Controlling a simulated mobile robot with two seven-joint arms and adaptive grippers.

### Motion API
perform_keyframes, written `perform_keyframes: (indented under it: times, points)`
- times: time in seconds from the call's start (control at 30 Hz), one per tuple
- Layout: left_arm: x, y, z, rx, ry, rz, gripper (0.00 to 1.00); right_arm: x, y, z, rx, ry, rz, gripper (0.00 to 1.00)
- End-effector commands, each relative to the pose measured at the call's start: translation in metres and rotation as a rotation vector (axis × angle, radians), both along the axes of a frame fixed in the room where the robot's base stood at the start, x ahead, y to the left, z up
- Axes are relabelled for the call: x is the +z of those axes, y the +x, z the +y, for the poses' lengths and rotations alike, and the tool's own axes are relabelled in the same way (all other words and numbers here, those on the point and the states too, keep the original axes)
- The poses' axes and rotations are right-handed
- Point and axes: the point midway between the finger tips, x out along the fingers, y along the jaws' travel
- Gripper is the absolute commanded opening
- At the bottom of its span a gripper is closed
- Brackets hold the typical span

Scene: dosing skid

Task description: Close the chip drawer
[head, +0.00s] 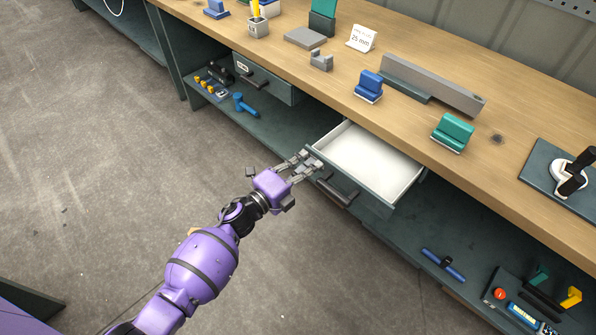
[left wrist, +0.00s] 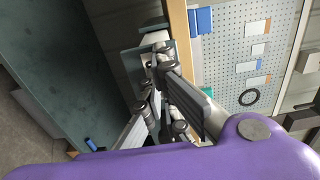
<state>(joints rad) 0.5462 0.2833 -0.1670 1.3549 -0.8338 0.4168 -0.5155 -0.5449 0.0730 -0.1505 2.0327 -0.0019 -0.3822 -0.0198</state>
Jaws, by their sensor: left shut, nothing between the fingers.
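An open drawer (head: 372,152) with a white, empty-looking inside and a grey-green front sticks out from under the wooden worktop. A dark bar handle (head: 336,192) is on its front. My left gripper (head: 308,162) is shut and empty at the left end of the drawer front, beside the handle. I cannot tell whether the fingers touch the front. In the left wrist view my left gripper (left wrist: 155,95) shows its fingers together, close in front of a grey-green panel with a pale part. My right gripper is not in view.
A second drawer (head: 265,78), pushed in, sits further left under the worktop. The worktop (head: 410,112) carries a blue block (head: 368,86), a green block (head: 453,132) and a long grey bar (head: 432,84). A lower shelf holds tools. The floor in front is clear.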

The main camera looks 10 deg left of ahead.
Motion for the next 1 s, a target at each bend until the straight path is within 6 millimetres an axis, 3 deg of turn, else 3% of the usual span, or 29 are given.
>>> perform_keyframes:
  times: [0.3, 0.5, 0.7, 1.0]
  points:
    - [-0.004, 0.072, -0.054, -0.002, -0.001, 0.001, 0.00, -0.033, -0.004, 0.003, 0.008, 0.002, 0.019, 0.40]
    - [-0.004, 0.106, -0.078, -0.001, -0.001, 0.001, 0.00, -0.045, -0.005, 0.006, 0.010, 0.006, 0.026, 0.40]
    - [-0.002, 0.125, -0.091, 0.001, 0.000, 0.001, 0.00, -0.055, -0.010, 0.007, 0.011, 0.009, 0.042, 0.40]
    - [0.000, 0.124, -0.088, 0.001, 0.000, 0.000, 0.00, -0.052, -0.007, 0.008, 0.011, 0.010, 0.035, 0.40]
